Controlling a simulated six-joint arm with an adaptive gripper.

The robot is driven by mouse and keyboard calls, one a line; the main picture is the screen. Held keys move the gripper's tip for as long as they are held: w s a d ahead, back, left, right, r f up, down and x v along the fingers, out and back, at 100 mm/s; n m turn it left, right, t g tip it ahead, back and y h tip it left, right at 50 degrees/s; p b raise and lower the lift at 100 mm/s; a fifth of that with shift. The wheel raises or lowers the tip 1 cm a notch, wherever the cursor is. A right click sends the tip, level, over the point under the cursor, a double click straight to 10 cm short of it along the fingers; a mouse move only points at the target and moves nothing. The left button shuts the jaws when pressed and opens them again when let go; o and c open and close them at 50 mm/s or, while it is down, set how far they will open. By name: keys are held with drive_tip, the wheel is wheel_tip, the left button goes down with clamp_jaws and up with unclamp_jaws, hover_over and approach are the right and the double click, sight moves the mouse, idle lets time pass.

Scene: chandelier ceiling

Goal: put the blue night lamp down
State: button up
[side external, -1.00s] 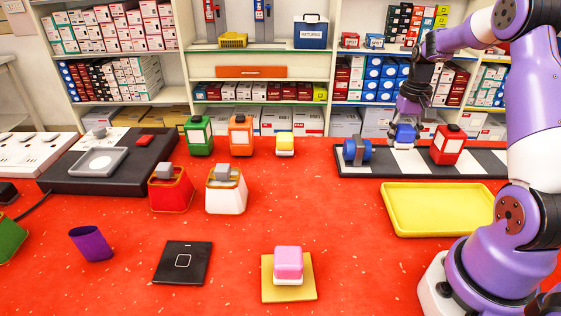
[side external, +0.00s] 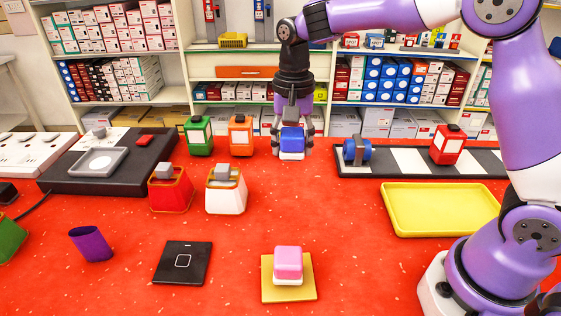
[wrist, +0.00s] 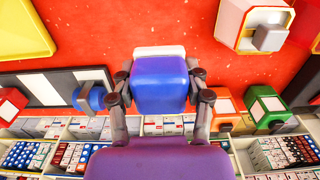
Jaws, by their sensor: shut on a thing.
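My gripper (side external: 292,146) is shut on the blue night lamp (side external: 291,137), a rounded blue block with a white base, held upright at the back middle of the red table. In the wrist view the lamp (wrist: 160,85) sits between the two fingers of my gripper (wrist: 160,90), its white base pointing away from the palm. I cannot tell whether the base touches the table. A small yellow lamp seen earlier at this spot is hidden behind the blue lamp and gripper. A pink lamp (side external: 288,262) with a white base stands on a tan square (side external: 268,290) at the front.
Orange (side external: 240,137) and green (side external: 199,136) lanterns stand just left of the gripper. A striped board (side external: 410,162) on the right bears a blue wheel-like thing (side external: 357,152) and a red lantern (side external: 447,146). A yellow tray (side external: 440,212) lies in front. The table's middle is clear.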

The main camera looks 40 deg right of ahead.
drive_tip(key=a, duration=0.7)
hover_over(280, 182)
wheel_tip(280, 182, down, 7)
drive_tip(key=shift+f, duration=2.1)
drive_tip(key=shift+f, duration=0.15)
drive_tip(key=o, duration=1.2)
drive_tip(key=shift+c, duration=0.2)
